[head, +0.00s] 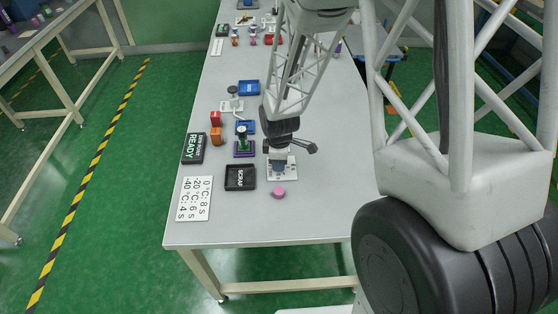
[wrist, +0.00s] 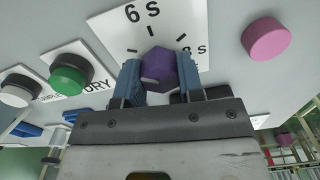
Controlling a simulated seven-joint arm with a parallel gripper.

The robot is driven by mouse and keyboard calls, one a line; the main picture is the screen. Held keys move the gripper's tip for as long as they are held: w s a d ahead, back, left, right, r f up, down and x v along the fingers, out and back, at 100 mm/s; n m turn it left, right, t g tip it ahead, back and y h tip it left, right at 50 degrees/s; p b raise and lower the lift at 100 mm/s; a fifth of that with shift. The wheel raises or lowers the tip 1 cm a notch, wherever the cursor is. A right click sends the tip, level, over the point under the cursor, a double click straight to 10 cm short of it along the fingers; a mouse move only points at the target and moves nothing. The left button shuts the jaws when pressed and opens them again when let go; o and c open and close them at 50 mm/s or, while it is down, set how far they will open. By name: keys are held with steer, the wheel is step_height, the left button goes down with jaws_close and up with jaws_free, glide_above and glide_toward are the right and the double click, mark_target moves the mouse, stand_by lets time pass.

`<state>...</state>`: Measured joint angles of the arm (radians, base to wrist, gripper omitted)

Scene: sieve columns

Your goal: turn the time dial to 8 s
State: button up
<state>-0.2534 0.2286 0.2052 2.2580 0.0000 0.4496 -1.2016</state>
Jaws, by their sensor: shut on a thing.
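The time dial is a purple faceted knob (wrist: 158,66) on a white plate (wrist: 105,45) with tick marks and the labels "6 S" and, to the right, "8 S". My gripper (wrist: 155,80) has its two blue fingers shut on the knob, one on each side. Which mark the knob points at is hard to tell. In the head view my gripper (head: 281,160) is down over the white dial plate (head: 285,176) and hides the knob. A white card (head: 194,199) at the left reads "0 °C: 8 s", "-20 °C: 6 s" and "-40 °C: 4 s".
A pink disc (head: 277,193) lies just in front of the plate. A black SCRAP tray (head: 240,187) and a black READY box (head: 193,148) are to the left. A green knob (wrist: 68,77) is left of the dial in the wrist view.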

steer(key=m, duration=0.5)
steer(key=shift+m, duration=0.4)
steer(key=m, duration=1)
steer(key=shift+m, duration=0.4)
steer(key=m, duration=0.6)
steer(key=o, duration=0.9)
steer(key=shift+o, duration=0.2)
steer(key=shift+r, duration=0.2)
steer(key=shift+r, duration=3.75)
